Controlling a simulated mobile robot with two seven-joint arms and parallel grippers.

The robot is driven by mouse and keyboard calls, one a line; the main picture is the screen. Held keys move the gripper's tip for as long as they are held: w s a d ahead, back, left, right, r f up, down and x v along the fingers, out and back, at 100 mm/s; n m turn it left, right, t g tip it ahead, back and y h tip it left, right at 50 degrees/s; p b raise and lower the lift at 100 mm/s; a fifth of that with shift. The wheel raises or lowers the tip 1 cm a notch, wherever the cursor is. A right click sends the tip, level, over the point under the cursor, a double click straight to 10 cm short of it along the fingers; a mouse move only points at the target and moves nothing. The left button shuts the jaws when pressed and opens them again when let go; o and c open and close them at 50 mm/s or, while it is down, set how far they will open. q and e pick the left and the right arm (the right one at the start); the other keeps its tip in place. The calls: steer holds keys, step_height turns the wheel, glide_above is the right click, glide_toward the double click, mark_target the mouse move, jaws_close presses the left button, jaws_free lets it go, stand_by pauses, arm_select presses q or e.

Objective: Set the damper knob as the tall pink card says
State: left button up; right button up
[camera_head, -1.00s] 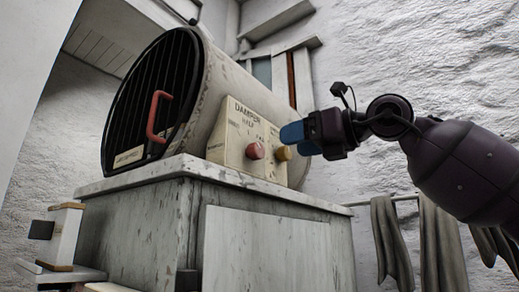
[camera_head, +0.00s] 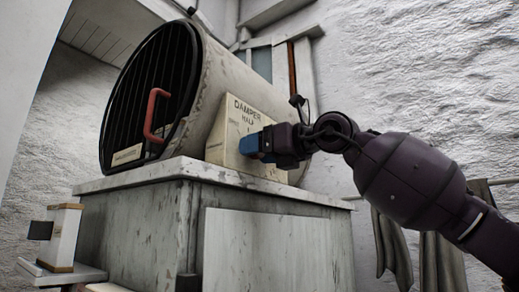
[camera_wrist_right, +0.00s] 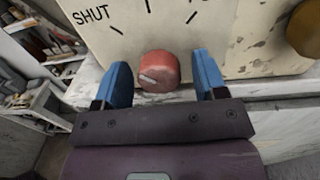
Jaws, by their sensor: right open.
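The red damper knob (camera_wrist_right: 158,72) shows in the right wrist view, with a pale mark on its lower left face. It sits on a cream panel (camera_head: 219,147) lettered DAMPER and HALF; SHUT and several dial ticks show in the wrist view. My right gripper (camera_wrist_right: 164,80) is open, its blue fingers on either side of the knob; I cannot tell whether they touch it. In the head view the right gripper (camera_head: 250,145) is in front of the panel and hides the knob. I see no tall pink card. My left gripper is out of view.
A brass-coloured knob (camera_wrist_right: 306,28) is at the right in the wrist view. The drum (camera_head: 210,85) has a barred front and a red handle (camera_head: 151,114); it stands on a worn pale plinth (camera_head: 130,225). Grey cloths (camera_head: 391,245) hang at the right.

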steer(key=c, duration=0.9)
steer(key=shift+f+m+b, duration=0.2)
steer(key=shift+m+b, duration=0.7)
steer(key=shift+b, duration=0.3)
steer(key=m+b, duration=0.2)
steer(key=m, duration=0.1)
steer(key=m+b, duration=0.1)
steer(key=m, duration=0.2)
steer(key=shift+r, duration=0.15)
steer(key=shift+s+r+m+b, duration=0.1)
steer(key=shift+m+b, duration=0.2)
steer(key=shift+m, duration=0.3)
steer(key=shift+t, duration=0.3)
steer(key=o, duration=0.9)
